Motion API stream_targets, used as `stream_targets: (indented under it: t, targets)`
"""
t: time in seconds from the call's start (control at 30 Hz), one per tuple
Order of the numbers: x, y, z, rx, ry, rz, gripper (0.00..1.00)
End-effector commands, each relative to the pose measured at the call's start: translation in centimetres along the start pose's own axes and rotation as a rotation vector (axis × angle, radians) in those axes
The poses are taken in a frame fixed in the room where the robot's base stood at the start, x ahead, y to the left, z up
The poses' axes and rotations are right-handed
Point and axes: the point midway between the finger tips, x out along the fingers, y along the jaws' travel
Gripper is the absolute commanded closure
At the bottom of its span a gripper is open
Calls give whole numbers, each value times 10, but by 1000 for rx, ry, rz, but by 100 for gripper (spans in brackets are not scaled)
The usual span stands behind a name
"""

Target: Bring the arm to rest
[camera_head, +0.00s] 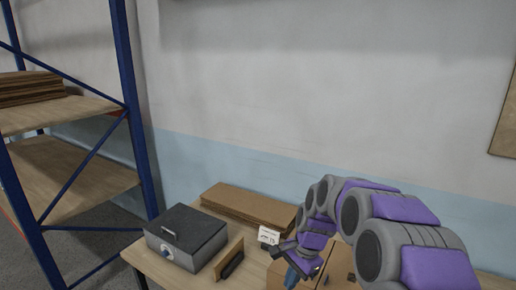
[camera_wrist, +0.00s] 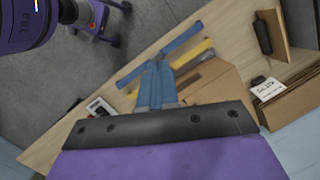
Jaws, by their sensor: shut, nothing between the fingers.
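My gripper (camera_head: 292,277) hangs at the end of my grey and purple arm in the head view, low over the table (camera_head: 150,262). In the wrist view my gripper (camera_wrist: 157,70) shows blue fingers close together, shut and holding nothing. The fingers are above the table's cardboard box (camera_wrist: 215,85); I cannot tell whether they touch anything. The arm is bent, reaching forward and down from the right side of the head view.
A black-lidded metal box (camera_head: 187,235), flat cardboard (camera_head: 250,205), and a small white card (camera_head: 268,235) are on the table. A blue strip (camera_wrist: 188,38) and a yellow strip (camera_wrist: 192,53) lie near the fingers. A blue-framed shelf (camera_head: 135,110) stands left; the wall is behind.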

Motion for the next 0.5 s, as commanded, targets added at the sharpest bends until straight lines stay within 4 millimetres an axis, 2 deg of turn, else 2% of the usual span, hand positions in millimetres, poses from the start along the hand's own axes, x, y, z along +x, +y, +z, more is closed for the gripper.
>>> stream_targets:
  t: [0.2, 0.5]
  targets:
    - [9, 64, 38, -238, 18, 51, 100]
    - [33, 161, 79, -537, 33, 135, 100]
